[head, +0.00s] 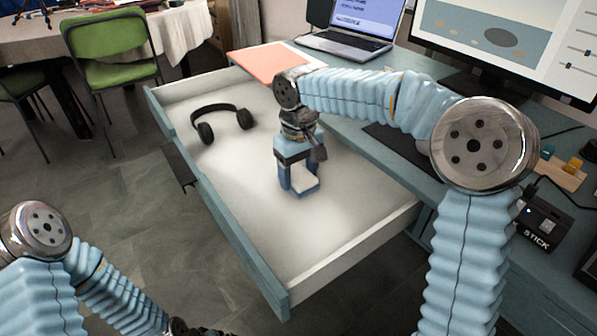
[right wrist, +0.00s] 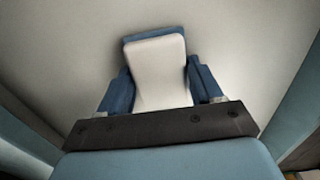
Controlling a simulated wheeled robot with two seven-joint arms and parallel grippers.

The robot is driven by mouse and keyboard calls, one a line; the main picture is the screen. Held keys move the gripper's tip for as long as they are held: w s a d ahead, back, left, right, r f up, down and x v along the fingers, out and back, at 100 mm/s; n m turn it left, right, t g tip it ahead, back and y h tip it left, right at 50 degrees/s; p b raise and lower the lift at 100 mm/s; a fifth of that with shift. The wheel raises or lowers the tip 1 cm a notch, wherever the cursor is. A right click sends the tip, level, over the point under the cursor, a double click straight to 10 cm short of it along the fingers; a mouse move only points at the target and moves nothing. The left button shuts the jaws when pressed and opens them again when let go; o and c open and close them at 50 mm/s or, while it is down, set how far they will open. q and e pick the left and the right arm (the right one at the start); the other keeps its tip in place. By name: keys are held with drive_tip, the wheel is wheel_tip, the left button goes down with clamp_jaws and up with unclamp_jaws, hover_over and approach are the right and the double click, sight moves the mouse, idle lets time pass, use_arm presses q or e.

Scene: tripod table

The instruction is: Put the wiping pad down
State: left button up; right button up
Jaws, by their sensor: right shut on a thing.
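The wiping pad (head: 305,182) is a small block, white on one face with a blue edge. In the right wrist view the pad (right wrist: 158,72) sits between the two blue fingers. My right gripper (head: 299,188) is shut on it, pointing down inside the open drawer (head: 240,210). The pad is at or just above the drawer's white floor; I cannot tell whether it touches. My left gripper (head: 192,329) is only partly in view at the bottom edge, outside the drawer, and its fingers are hidden.
Black headphones (head: 222,122) lie in the drawer, left of my right gripper. The drawer floor toward the front is clear. Above is the blue desk with a laptop (head: 352,27), a monitor (head: 505,40) and a salmon-coloured folder (head: 275,62). A green chair (head: 112,55) stands at the back left.

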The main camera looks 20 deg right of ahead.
sight(299, 174)
drive_tip(key=shift+f, duration=0.15)
drive_tip(key=o, duration=1.2)
wheel_tip(299, 174, up, 12)
drive_tip(key=shift+r+p, duration=0.15)
drive_tip(key=shift+p, duration=0.75)
